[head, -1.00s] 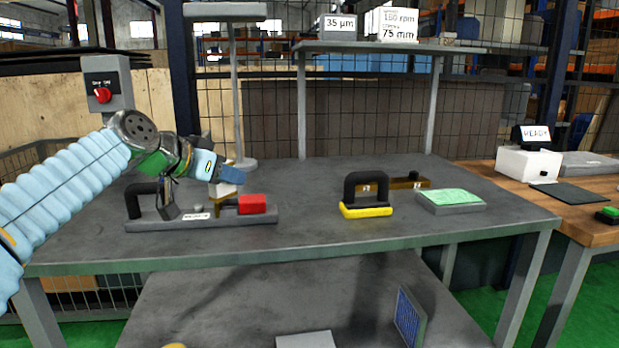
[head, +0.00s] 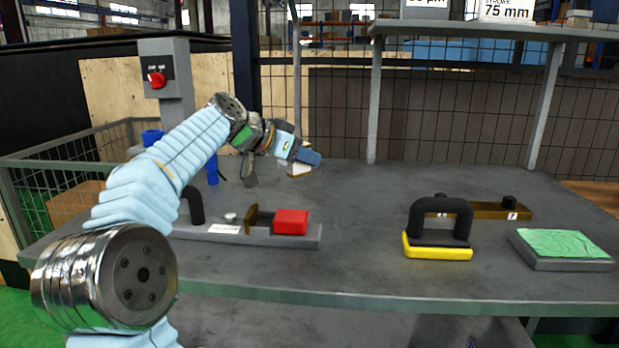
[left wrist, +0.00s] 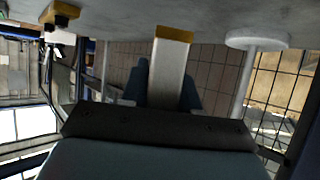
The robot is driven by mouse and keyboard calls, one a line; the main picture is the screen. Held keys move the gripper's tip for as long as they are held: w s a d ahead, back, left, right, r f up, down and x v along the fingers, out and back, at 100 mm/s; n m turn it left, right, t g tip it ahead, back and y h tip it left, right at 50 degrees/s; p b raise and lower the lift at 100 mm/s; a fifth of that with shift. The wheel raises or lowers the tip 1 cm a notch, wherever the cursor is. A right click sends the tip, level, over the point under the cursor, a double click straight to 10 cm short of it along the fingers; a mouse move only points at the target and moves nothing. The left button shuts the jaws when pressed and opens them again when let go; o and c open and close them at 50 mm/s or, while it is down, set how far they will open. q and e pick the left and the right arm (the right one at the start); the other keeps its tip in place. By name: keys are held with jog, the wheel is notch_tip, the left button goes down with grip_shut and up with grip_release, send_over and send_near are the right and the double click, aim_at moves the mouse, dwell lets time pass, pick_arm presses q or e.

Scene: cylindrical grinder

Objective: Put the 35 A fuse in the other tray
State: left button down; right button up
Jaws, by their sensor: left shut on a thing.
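My left gripper (head: 304,160) is shut on a white block with a brass-coloured end (head: 299,170). The block also shows between the fingers in the left wrist view (left wrist: 170,75). It looks like a fuse, but no rating can be read on it. The gripper holds it over the back of the grey bench (head: 370,235), behind a grey fixture with a red block (head: 291,222). Whether the block touches the bench cannot be told. No tray can be made out for certain. My right gripper is not in view.
A yellow-based piece with a black handle (head: 437,246), a brass bar (head: 490,210) and a grey pad with a green cloth (head: 563,245) stand on the right. A switch post (head: 165,85) stands at the left. The bench middle is clear.

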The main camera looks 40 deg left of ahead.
pick_arm(q)
jog(key=w+f, duration=0.1)
jog(key=w+a+f, duration=0.1)
jog(key=shift+f, duration=0.35)
jog(key=shift+w+a+f, duration=0.1)
jog(key=shift+w+f, duration=0.05)
jog(key=shift+f, duration=0.85)
jog(key=shift+w+a+f, duration=0.1)
jog(key=shift+f, duration=0.85)
jog(key=shift+f+b, duration=0.2)
jog(key=shift+b, duration=0.15)
jog(key=c, duration=0.8)
grip_release()
jog(key=shift+r, duration=0.1)
jog(key=shift+c, duration=0.2)
